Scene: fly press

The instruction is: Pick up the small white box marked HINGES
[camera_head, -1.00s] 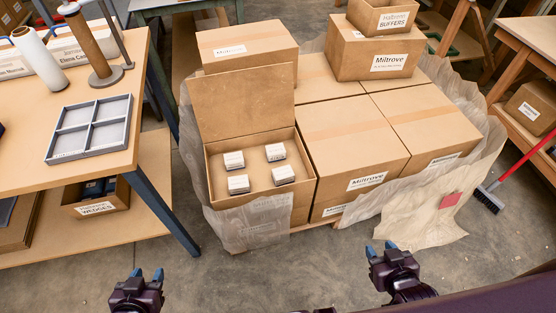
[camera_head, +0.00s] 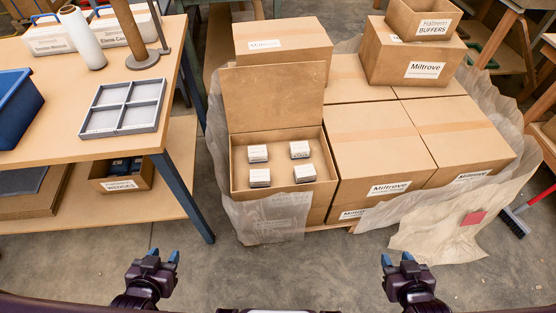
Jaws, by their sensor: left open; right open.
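Several small white boxes stand apart from each other in an open cardboard carton: one at back left (camera_head: 258,153), one at back right (camera_head: 299,149), one at front left (camera_head: 260,177) and one at front right (camera_head: 305,173). Their print is too small to read, so I cannot tell which is marked HINGES. The carton (camera_head: 238,168) has its lid raised at the back. My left gripper (camera_head: 164,256) is open and empty, in front of the carton and to its left. My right gripper (camera_head: 397,259) is open and empty, in front of the closed cartons and to the right.
Closed Miltrove cartons (camera_head: 375,144) stand right of the open one, with plastic wrap (camera_head: 275,225) around the stack. A workbench (camera_head: 50,115) on the left holds a grey four-compartment tray (camera_head: 125,128) and a blue bin (camera_head: 18,105). Bare floor lies in front.

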